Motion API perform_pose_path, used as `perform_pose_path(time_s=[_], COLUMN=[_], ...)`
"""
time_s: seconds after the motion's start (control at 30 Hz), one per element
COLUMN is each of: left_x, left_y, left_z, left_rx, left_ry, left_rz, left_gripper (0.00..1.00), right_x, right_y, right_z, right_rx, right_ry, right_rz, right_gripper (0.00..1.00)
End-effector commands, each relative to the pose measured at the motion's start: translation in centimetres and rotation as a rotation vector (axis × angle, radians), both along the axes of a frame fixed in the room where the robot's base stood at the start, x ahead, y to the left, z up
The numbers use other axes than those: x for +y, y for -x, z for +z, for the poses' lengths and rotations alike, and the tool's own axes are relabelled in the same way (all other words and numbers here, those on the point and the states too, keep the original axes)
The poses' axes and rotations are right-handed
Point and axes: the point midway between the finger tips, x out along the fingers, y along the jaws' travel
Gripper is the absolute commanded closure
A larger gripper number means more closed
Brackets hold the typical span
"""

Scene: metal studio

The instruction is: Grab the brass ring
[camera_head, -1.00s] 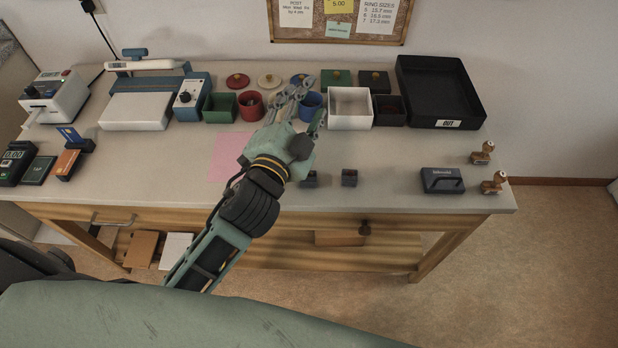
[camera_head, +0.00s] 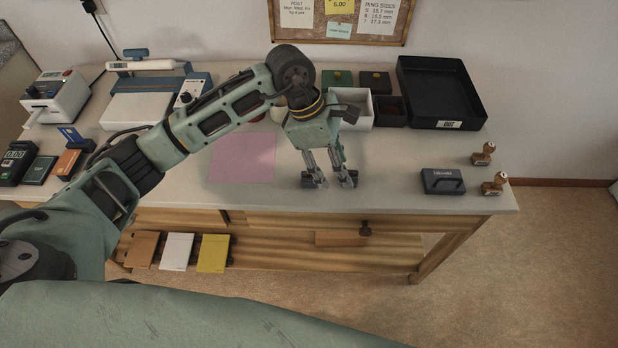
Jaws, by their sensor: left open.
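My left gripper (camera_head: 329,182) comes in from the left and points down at the worktop right of the pink sheet (camera_head: 245,157). Its fingers are spread open. The fingertips are low over the front of the table, at or close to two small dark blocks; I cannot tell the fingertips from the blocks there or whether they touch. I cannot make out a brass ring; it is too small or hidden. My right gripper is not in view.
A white box (camera_head: 357,121) and a black OUT tray (camera_head: 480,100) stand at the back. The worktop (camera_head: 395,160) between the gripper and the handled block is clear.

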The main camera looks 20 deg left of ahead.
Motion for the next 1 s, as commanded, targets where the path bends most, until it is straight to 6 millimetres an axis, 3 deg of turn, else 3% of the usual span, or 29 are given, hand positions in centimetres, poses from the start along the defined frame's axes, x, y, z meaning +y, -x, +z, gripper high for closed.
perform_pose_path(time_s=[0.03,0.1,0.23,0.57,0.8,1.0], left_x=[2.4,4.9,7.1,6.8,6.4,6.4], left_y=[-0.7,-1.2,-1.6,-1.4,-1.4,-1.5], left_z=[0.0,0.0,-0.1,-3.5,-7.0,-7.7], left_rx=[-0.007,-0.009,-0.003,0.002,0.000,-0.003], left_ry=[-0.089,-0.185,-0.270,-0.276,-0.274,-0.274], left_rz=[0.000,-0.001,0.001,0.000,0.001,0.000], left_gripper=[0.52,0.52,0.52,0.52,0.52,0.52], right_x=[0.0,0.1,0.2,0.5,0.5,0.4], right_y=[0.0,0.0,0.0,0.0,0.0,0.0], right_z=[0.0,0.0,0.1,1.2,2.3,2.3], right_rx=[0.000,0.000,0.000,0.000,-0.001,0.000], right_ry=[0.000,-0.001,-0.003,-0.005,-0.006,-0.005], right_rz=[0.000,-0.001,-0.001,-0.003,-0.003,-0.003], right_gripper=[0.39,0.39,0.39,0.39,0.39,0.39])
